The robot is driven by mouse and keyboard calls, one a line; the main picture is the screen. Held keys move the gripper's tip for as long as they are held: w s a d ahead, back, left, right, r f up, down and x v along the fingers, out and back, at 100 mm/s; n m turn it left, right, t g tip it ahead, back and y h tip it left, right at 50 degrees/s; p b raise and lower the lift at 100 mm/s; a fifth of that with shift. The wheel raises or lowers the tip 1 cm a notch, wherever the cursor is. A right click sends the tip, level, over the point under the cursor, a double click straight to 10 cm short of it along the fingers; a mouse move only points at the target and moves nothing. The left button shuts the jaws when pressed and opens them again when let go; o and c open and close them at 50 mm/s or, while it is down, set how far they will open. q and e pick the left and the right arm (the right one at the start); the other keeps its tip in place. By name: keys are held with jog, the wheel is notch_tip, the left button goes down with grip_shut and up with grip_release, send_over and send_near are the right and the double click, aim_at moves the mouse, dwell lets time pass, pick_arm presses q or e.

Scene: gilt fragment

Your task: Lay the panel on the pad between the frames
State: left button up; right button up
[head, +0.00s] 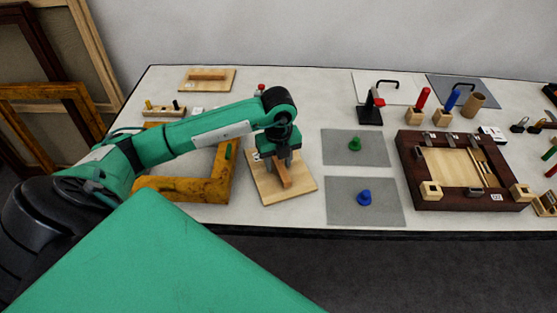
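The panel (299,184) is a light square wooden board with a brown bar handle (285,176). It sits turned at an angle, right of the gilt frame (186,190). My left gripper (279,167) points down over it, its fingers shut on the bar handle. I cannot tell whether the board touches the table. Two grey pads lie between the gilt frame and the dark frame (406,168): the far pad (335,147) bears a green knob (355,144), the near pad (341,205) a blue knob (364,198). My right gripper is not in view.
Another handled board (224,82) lies at the back left. A black stand (370,113) and wooden blocks with red and blue handles stand behind the dark frame. Small tools crowd the right end. Empty frames lean at the left.

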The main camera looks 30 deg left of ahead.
aim_at(279, 162)
pick_arm(q)
jog(key=shift+r, duration=0.6)
notch_tip(279, 162, up, 5)
jog(key=shift+r+b, duration=0.15)
jog(key=shift+b, duration=0.45)
jog(key=shift+r+b, duration=0.4)
jog(key=shift+r, duration=2.5)
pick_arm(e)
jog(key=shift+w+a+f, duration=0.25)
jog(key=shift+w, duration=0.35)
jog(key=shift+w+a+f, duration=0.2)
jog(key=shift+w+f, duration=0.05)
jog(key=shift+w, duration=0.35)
